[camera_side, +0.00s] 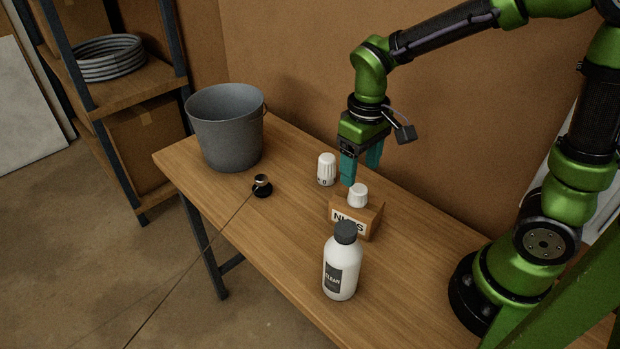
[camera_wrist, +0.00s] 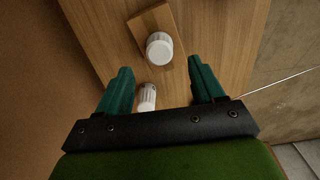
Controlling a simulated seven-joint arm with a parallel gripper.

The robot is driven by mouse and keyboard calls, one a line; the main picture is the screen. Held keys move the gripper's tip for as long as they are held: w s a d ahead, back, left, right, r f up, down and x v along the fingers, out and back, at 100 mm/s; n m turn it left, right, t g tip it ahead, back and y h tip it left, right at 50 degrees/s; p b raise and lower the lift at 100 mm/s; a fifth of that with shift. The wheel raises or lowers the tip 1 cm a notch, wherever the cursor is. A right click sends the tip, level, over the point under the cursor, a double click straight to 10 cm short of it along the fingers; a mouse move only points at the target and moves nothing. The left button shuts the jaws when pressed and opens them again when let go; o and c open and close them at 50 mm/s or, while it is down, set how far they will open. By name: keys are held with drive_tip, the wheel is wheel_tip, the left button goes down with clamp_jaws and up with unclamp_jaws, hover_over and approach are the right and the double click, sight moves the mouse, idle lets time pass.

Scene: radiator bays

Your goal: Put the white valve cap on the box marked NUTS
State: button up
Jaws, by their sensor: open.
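A white valve cap (camera_side: 357,195) sits on top of the small wooden box marked NUTS (camera_side: 366,217); the label is partly hidden by the bottle's cap. In the wrist view the white cap (camera_wrist: 159,47) rests on the box (camera_wrist: 150,20), just beyond the fingertips. My gripper (camera_side: 360,175) is open and empty, pointing down above and behind the box. In the wrist view my gripper (camera_wrist: 159,65) shows its two green fingers spread, with nothing held between them.
A white ribbed knob with dark marks (camera_side: 327,169) stands on the table behind the box, and in the wrist view (camera_wrist: 147,97). A white bottle with a dark cap (camera_side: 342,268) stands in front. A grey bucket (camera_side: 227,130) and a small black-based object (camera_side: 262,187) are left.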

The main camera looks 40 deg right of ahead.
sight(358, 187)
drive_tip(key=s+r+m+t+y, duration=0.2)
drive_tip(key=s+r+m+t, duration=0.2)
drive_tip(key=s+r+t, duration=0.3)
wheel_tip(358, 187, up, 4)
drive_tip(key=shift+s+f, duration=0.15)
drive_tip(key=shift+s, duration=0.25)
